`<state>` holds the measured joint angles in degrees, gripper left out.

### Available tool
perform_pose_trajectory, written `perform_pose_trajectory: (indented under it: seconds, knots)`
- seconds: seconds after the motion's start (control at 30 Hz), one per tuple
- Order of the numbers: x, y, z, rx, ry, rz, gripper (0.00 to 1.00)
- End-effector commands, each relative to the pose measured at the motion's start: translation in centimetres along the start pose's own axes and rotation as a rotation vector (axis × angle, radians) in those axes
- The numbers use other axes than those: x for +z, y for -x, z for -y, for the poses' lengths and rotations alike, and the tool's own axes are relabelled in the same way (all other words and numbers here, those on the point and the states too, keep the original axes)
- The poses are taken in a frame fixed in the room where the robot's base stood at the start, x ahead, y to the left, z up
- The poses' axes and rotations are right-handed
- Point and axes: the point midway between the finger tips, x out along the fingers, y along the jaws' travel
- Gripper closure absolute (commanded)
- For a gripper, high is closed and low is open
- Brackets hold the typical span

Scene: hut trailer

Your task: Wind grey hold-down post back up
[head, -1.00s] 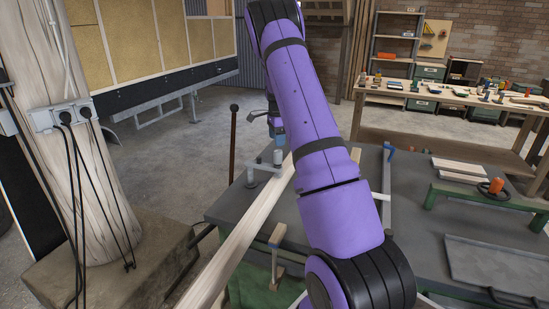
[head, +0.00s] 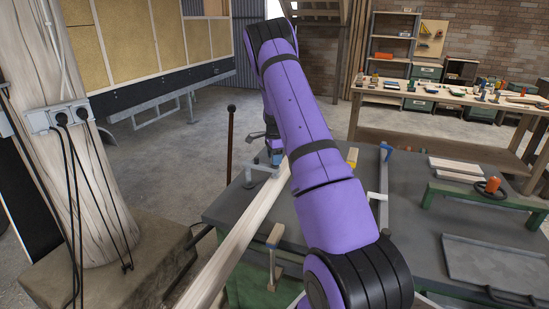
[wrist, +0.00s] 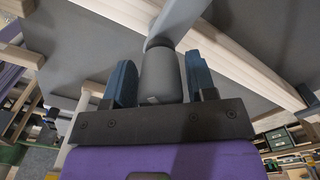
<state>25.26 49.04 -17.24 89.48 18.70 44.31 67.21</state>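The grey hold-down post (wrist: 160,78) stands between my gripper's two blue fingers in the wrist view, with a finger close along each side. A grey arm (wrist: 170,25) runs from its far end. The post itself is mostly hidden behind my arm and gripper there. I cannot tell whether the fingers press on the post or leave a thin gap.
The pale beam (head: 238,236) runs over the bench edge. The dark bench top (head: 405,207) carries a clamp with a blue end (head: 384,180), a green frame (head: 480,198) and a grey tray (head: 497,263). A dark upright lever (head: 230,145) stands left of the bench.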

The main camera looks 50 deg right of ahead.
Motion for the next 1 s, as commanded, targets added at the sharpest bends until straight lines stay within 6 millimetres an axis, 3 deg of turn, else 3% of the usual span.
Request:
perform_pose_trajectory:
  seconds: [0.03, 0.13, 0.17, 0.57, 1.0]
  knots:
    - [0.01, 0.01, 0.00, 0.000, 0.000, 0.000, 0.61]
    - [0.01, 0.02, 0.01, 0.000, 0.000, 0.000, 0.84]
    - [0.01, 0.02, 0.01, 0.000, 0.000, 0.000, 0.85]
    - [0.02, 0.03, -0.01, 0.000, 0.074, 0.000, 0.85]
    - [-0.05, 0.04, -0.14, 0.000, 0.431, 0.001, 0.85]
